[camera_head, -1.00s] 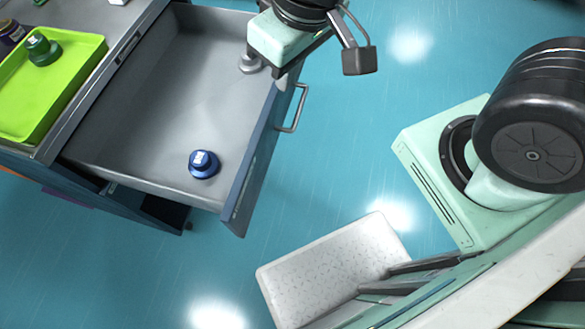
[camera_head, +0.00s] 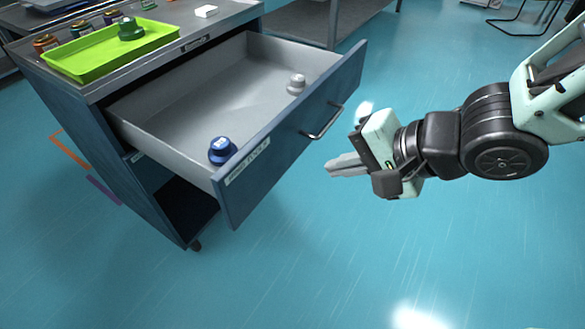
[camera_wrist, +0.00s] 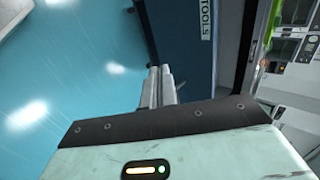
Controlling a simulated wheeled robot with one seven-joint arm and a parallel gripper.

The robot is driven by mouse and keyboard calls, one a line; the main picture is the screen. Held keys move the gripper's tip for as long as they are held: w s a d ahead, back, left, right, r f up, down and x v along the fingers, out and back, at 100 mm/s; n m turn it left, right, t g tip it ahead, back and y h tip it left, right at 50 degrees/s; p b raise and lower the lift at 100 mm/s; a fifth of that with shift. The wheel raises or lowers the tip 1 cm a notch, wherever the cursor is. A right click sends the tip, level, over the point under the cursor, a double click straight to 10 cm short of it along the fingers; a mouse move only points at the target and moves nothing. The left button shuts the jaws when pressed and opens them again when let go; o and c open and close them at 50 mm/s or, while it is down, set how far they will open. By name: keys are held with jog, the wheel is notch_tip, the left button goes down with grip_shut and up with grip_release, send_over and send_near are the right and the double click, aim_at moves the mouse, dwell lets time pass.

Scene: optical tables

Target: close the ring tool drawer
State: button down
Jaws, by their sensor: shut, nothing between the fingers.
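The ring tool drawer (camera_head: 290,128) is pulled far out of the blue cabinet in the head view. Its blue front carries a metal bar handle (camera_head: 324,124) and a white label. Inside lie a blue ring-based piece (camera_head: 221,151) near the front left and a grey one (camera_head: 296,84) near the right. My gripper (camera_head: 330,167) is shut and empty, in front of the drawer front, just below and right of the handle, apart from it. In the wrist view the closed fingers (camera_wrist: 160,73) point at the blue front, whose label (camera_wrist: 206,18) reads "TOOLS".
A green tray (camera_head: 110,52) with a green piece (camera_head: 131,29) sits on the cabinet top (camera_head: 185,28). Small jars and a white block (camera_head: 206,11) are there too. Below the drawer is an open dark space (camera_head: 188,197). The teal floor in front is clear.

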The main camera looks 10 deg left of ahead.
jog(key=a+p, duration=0.1)
jog(key=p, duration=0.2)
jog(key=b, duration=0.3)
send_near(272, 168)
notch_tip(272, 168, down, 4)
jog(key=a, duration=0.3)
jog(key=shift+w+a, duration=0.65)
jog(key=shift+w, duration=0.1)
jog(key=shift+a+p, duration=0.1)
jog(key=shift+p, duration=0.2)
